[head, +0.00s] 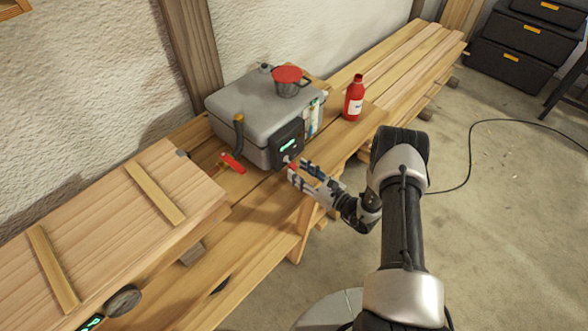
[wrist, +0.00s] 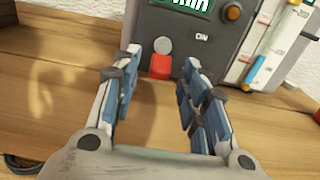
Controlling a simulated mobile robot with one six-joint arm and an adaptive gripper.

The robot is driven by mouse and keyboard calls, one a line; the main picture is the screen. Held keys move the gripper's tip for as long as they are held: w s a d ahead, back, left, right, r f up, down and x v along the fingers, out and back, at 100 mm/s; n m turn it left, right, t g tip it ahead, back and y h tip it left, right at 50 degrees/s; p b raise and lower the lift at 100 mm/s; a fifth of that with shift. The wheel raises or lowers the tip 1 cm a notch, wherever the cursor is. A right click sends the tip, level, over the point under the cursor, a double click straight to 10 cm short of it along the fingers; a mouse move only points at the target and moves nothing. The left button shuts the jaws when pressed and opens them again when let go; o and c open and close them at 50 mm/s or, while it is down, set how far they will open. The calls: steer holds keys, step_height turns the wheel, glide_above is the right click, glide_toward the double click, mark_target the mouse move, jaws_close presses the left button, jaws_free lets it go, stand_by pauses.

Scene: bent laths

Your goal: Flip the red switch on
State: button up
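The red switch (wrist: 159,66) sits low on the dark front panel (wrist: 185,30) of a grey box (head: 245,110), just below a round grey piece. The word ON is printed to its right. Whether the switch is on or off I cannot tell. My gripper (head: 299,169) is in front of the panel, close to it. In the wrist view its two fingers (wrist: 162,60) are open, one on each side of the switch, with nothing between them. Whether they touch the panel is unclear. In the head view the fingertips partly cover the switch area.
A green display (head: 287,145) is lit on the panel, and an orange knob (wrist: 232,11) is at its upper right. A red-handled tool (head: 232,162) lies left of the box. A red bottle (head: 354,97) stands to the right. A pot (head: 287,85) sits on the box.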

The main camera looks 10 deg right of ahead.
mark_target(294, 166)
steer(key=shift+x, duration=1.65)
jaws_close()
